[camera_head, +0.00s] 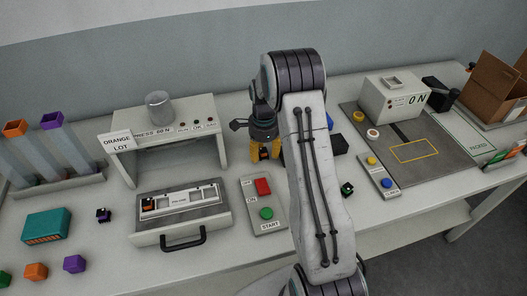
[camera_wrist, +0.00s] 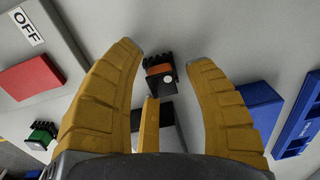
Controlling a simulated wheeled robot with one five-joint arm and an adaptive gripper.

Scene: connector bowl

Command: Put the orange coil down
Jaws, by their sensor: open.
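In the wrist view the orange coil (camera_wrist: 160,68), a small black-ended part with an orange band and a white round spot, sits on the pale table surface. It lies just beyond and between the tips of my gripper (camera_wrist: 169,57), with a gap on both sides. The yellow fingers are spread and hold nothing.
The OFF/ON panel (camera_head: 270,222) stands just in front. The press stand (camera_head: 170,132) and the drawer unit (camera_head: 182,236) are left. A green coil (camera_head: 347,188) and a blue box (camera_wrist: 262,105) are near. A dark and white block (camera_wrist: 170,128) lies under the fingers.

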